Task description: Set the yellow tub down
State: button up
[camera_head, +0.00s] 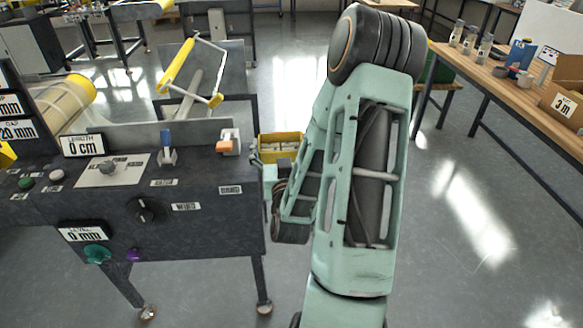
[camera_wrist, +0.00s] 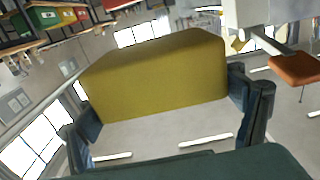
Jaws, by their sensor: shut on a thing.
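The yellow tub (camera_head: 281,156) is beside the right end of the dark machine console, left of my arm in the head view. It looks raised off the floor. In the wrist view the yellow tub (camera_wrist: 160,75) fills the middle, tilted in the picture, with one finger at each side. My gripper (camera_wrist: 168,108) is shut on it. In the head view my arm hides part of the gripper and the lower part of the tub. The tub's contents are too small to make out.
The machine console (camera_head: 190,215) has knobs, a blue lever (camera_head: 167,150) and an orange-tipped lever (camera_head: 230,143) near the tub. A wooden workbench (camera_head: 490,75) at the right holds jars, small items and a cardboard box (camera_head: 566,95). Open grey floor lies between console and workbench.

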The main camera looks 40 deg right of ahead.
aim_at(286, 140)
jog(key=b, duration=0.2)
jog(key=shift+w+d+f+b, duration=0.2)
jog(key=shift+d+f+b, duration=0.15)
jog(key=shift+d+f, duration=0.05)
jog(key=shift+w+d+f, duration=0.25)
jog(key=shift+w+d, duration=0.1)
jog(key=shift+d, duration=0.25)
jog(key=shift+w+d+f, duration=0.25)
jog(key=shift+w+d, duration=0.1)
jog(key=shift+d, duration=0.2)
jog(key=d+f, duration=0.1)
jog(key=f, duration=0.1)
jog(key=w+d+f, duration=0.2)
jog(key=f, duration=0.1)
jog(key=shift+w+d+f, duration=0.25)
jog(key=shift+d+f, duration=0.05)
jog(key=shift+d, duration=0.1)
jog(key=shift+f+b, duration=0.3)
jog(key=shift+f, duration=1.2)
jog(key=shift+f, duration=0.1)
jog(key=o, duration=0.8)
jog(key=shift+f, duration=0.1)
jog(key=o, duration=0.3)
jog(key=shift+o, duration=0.2)
